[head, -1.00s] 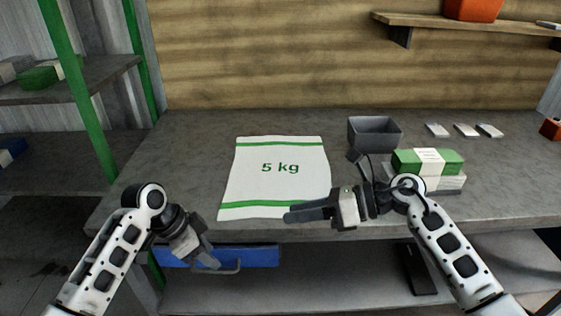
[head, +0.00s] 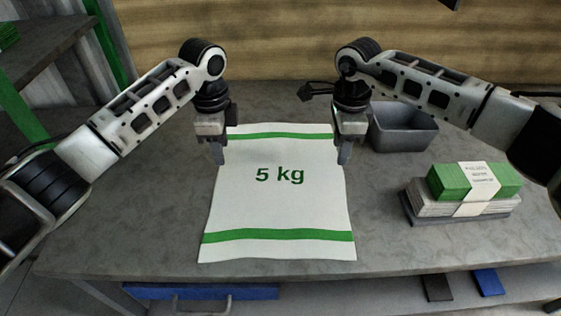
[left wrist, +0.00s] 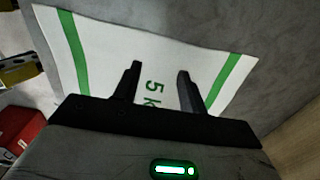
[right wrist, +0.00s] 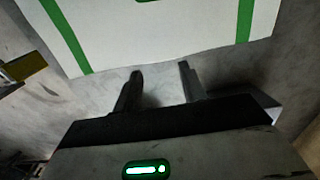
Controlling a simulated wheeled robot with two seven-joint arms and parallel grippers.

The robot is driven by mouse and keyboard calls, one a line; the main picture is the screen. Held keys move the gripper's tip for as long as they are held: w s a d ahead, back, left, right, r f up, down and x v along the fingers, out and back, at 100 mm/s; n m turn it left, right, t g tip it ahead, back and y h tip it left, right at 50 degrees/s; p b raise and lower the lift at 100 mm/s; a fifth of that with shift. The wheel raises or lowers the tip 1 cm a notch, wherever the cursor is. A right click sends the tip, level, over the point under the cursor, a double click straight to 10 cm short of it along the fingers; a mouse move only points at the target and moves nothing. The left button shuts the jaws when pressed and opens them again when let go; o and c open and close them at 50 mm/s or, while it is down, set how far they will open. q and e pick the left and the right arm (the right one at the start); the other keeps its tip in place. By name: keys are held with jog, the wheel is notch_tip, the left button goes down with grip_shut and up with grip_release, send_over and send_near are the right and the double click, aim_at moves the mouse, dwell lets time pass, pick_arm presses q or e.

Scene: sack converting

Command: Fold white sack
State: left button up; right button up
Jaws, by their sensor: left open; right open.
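The white sack (head: 278,205) lies flat and unfolded on the grey table, with green bands near its far and near edges and "5 kg" printed on it. My left gripper (head: 218,158) is open and empty at the sack's left edge, near the far left corner. In the left wrist view the sack (left wrist: 110,50) lies below its spread fingers (left wrist: 160,75). My right gripper (head: 345,158) is open and empty at the sack's right edge, near the far right corner. In the right wrist view its fingers (right wrist: 160,78) point at the sack's edge (right wrist: 170,35).
A grey bin (head: 402,135) stands just right of my right gripper. A banded stack of green and white sacks (head: 470,185) lies at the right. A blue drawer (head: 200,292) is under the table's front edge. The table left of the sack is clear.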

aim_at(227, 179)
pick_arm(q)
jog(key=f, duration=0.6)
jog(key=shift+s, duration=0.4)
pick_arm(e)
jog(key=f, duration=0.6)
jog(key=shift+s, duration=0.35)
pick_arm(q)
jog(key=shift+f, duration=0.75)
pick_arm(e)
jog(key=shift+f, duration=0.75)
pick_arm(q)
jog(key=shift+w, duration=0.1)
jog(key=shift+f, duration=0.2)
pick_arm(e)
jog(key=shift+f, duration=0.2)
pick_arm(q)
jog(key=shift+r, duration=0.1)
jog(key=shift+c, duration=1)
pick_arm(e)
jog(key=shift+r, duration=0.1)
jog(key=shift+c, duration=1)
pick_arm(q)
grip_shut()
pick_arm(e)
grip_shut()
